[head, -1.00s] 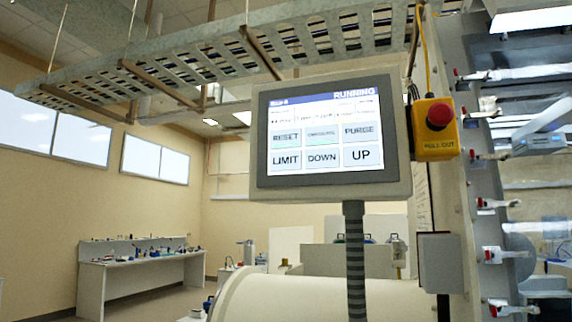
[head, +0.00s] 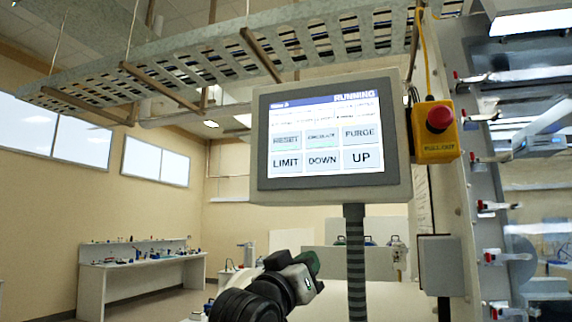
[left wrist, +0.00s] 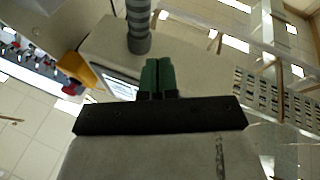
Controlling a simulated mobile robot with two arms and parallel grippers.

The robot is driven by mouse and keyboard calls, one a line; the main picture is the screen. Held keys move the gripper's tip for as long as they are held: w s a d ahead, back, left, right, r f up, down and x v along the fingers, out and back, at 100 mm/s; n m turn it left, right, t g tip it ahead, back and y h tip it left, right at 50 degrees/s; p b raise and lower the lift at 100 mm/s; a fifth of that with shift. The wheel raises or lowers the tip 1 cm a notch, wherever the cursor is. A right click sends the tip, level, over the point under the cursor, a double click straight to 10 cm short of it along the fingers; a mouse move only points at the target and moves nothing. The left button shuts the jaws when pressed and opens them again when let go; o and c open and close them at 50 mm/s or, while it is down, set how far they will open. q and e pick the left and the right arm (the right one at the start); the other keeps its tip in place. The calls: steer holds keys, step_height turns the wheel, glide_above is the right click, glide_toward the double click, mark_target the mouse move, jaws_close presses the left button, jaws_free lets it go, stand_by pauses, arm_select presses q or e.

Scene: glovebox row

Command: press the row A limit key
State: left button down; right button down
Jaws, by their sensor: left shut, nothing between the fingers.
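The control panel (head: 405,190) stands on a ribbed dark post, its screen lit and headed RUNNING. The LIMIT key (head: 286,162) is at the lower left of the screen, beside DOWN and UP and below RESET. My left gripper (head: 312,262) is below the panel, left of the post, its green fingertips clear of the screen. In the left wrist view the green fingers (left wrist: 158,76) are together, with nothing held. There the screen (left wrist: 119,86) shows only in part, tilted, and its keys cannot be read. My right gripper is not in view.
A yellow box with a red stop button (head: 438,118) hangs right of the panel. The ribbed post (head: 355,250) stands close to my left gripper. Glovebox fittings line the right side. A slatted cable tray (head: 180,72) runs overhead; a bench (head: 140,270) stands far left.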

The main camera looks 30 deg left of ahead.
mark_target(274, 156)
arm_select(q)
steer(key=s+a+r+t, duration=0.1)
steer(key=s+r+t, duration=0.1)
steer(key=s+r, duration=0.3)
steer(key=s+a+r+n+t, duration=0.1)
steer(key=s+r, duration=0.4)
steer(key=r, duration=0.9)
steer(key=shift+s+a+t, duration=0.2)
steer(key=shift+a+t, duration=0.55)
steer(key=shift+t, duration=0.05)
steer(key=shift+h, duration=0.4)
steer(key=shift+w+a+p, duration=0.35)
steer(key=shift+w+p, duration=0.3)
steer(key=shift+w, duration=0.8)
steer(key=shift+w+a+p, duration=0.35)
steer(key=shift+w+p, duration=0.25)
steer(key=shift+w, duration=0.8)
steer(key=shift+w+a+p, duration=0.35)
steer(key=shift+w+p, duration=0.3)
steer(key=shift+w, duration=0.8)
steer(key=shift+w, duration=0.1)
steer(key=shift+w+a+p, duration=0.1)
steer(key=shift+w+p, duration=0.2)
